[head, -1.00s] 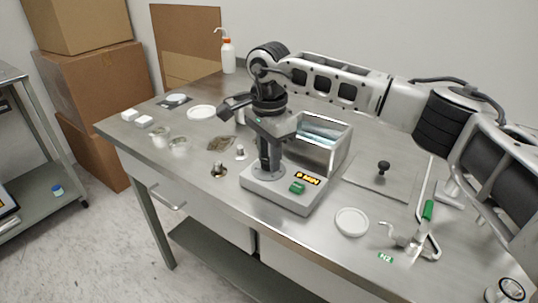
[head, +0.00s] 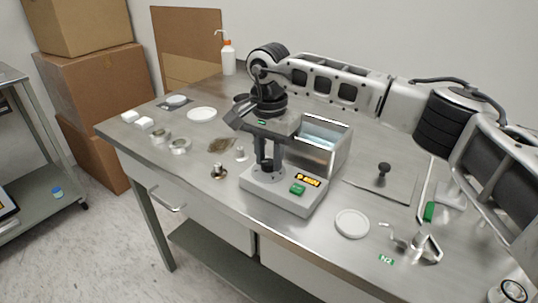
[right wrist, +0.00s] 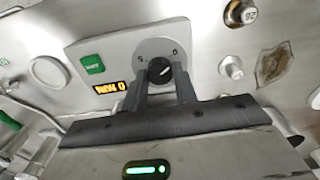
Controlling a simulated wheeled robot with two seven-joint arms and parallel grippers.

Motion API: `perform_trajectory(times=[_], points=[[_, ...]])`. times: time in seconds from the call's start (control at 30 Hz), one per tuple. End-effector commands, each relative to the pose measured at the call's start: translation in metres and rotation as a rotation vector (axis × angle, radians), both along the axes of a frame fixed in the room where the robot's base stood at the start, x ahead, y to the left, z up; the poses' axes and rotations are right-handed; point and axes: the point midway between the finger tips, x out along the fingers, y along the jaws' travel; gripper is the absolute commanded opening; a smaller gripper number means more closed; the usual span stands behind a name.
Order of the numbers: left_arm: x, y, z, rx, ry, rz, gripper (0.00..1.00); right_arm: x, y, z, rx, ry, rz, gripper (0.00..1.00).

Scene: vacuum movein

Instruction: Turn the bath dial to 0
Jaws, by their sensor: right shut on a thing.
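The bath is a grey control box (head: 258,186) with an open metal tank (head: 337,150) behind it holding clear liquid. In the right wrist view its round black dial (right wrist: 160,70) sits on a pale disc with small marks at its edge. My right gripper (head: 268,163) points down over the box, its fingers (right wrist: 160,80) shut on the dial from both sides. It hides the dial in the head view. The lit orange display (head: 308,180) appears to read 0 MIN; it shows upside down in the wrist view (right wrist: 110,87). My left gripper is out of view.
A green button (head: 297,188) is beside the display. A white round lid (head: 351,223) and a metal clamp (head: 412,243) lie to the right. Small metal weights (head: 219,171) and glass dishes stand left of the box. A black-knobbed plate (head: 383,185) lies behind.

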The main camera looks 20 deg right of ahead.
Motion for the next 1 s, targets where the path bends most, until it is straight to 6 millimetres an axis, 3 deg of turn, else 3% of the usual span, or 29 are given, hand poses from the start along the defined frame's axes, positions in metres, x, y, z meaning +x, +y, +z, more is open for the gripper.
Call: perform_trajectory(times=[0.17,0.2,0.27,0.3,0.67,0.77,1.0], points=[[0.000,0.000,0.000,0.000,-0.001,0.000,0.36,0.001,0.000,0.003,0.002,-0.007,0.002,0.06],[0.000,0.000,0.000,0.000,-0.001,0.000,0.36,0.001,0.000,0.003,0.001,-0.007,0.001,0.31],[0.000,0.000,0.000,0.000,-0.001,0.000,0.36,0.001,0.000,0.003,0.002,-0.007,0.001,0.48],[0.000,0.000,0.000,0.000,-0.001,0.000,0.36,0.001,0.000,0.002,0.001,-0.006,0.001,0.50],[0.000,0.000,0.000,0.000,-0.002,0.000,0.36,0.001,0.000,0.007,-0.001,-0.003,0.000,0.50],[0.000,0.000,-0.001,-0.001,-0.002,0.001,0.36,0.001,0.000,0.021,-0.001,-0.007,0.000,0.50],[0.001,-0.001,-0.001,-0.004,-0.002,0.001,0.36,0.001,0.001,0.078,0.001,-0.009,0.001,0.50]])
